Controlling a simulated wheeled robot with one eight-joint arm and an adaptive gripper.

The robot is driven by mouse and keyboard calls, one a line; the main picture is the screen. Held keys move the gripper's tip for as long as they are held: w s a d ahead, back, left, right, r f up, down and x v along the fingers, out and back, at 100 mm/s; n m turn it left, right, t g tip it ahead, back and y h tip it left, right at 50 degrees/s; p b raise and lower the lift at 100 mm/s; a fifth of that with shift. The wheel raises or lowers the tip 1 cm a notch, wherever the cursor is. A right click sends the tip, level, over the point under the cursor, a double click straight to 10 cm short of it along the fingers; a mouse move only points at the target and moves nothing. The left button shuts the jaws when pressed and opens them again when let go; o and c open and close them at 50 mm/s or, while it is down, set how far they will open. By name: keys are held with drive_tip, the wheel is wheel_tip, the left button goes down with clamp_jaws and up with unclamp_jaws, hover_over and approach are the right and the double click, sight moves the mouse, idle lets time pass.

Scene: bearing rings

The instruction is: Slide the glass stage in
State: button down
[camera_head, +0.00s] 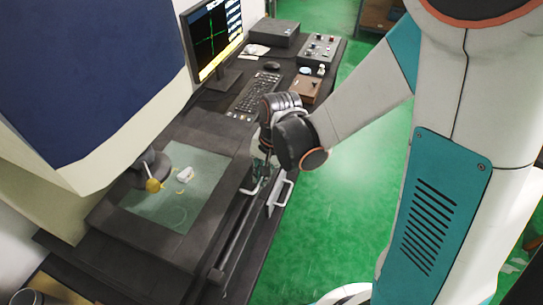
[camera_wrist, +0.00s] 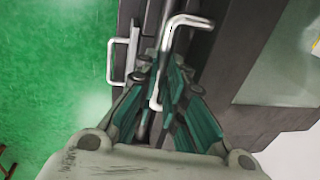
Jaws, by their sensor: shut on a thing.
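The glass stage (camera_head: 207,164) is a pale translucent plate in a wide dark frame, left of centre in the head view. Its glass corner (camera_wrist: 268,75) shows at the right in the wrist view. My gripper (camera_wrist: 165,85) is shut on a bent metal handle (camera_wrist: 178,38) beside the stage's dark frame, with the bar between the fingers. In the head view my gripper (camera_head: 259,172) is at the stage's right edge, partly hidden by my wrist.
A second handle (camera_head: 280,196) is on the bench front, close to my gripper. A dark part with a yellow knob (camera_head: 153,185) stands over the glass's left side. A monitor (camera_head: 212,38), keyboard (camera_head: 254,93) and brown box (camera_head: 305,89) stand behind. Green floor (camera_head: 355,170) is open at right.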

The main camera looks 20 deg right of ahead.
drive_tip(key=s+a, duration=0.3)
drive_tip(key=s, duration=0.2)
drive_tip(key=shift+a, duration=0.3)
drive_tip(key=shift+s, duration=0.1)
drive_tip(key=c, duration=1.7)
unclamp_jaws()
drive_tip(key=shift+a, duration=0.1)
drive_tip(key=shift+o, duration=0.2)
drive_tip(key=shift+r, duration=0.15)
wheel_tip(320, 180, up, 12)
drive_tip(key=s+d, duration=0.1)
drive_tip(key=d, duration=0.1)
drive_tip(key=shift+s+f, duration=0.2)
drive_tip(key=shift+f, duration=0.05)
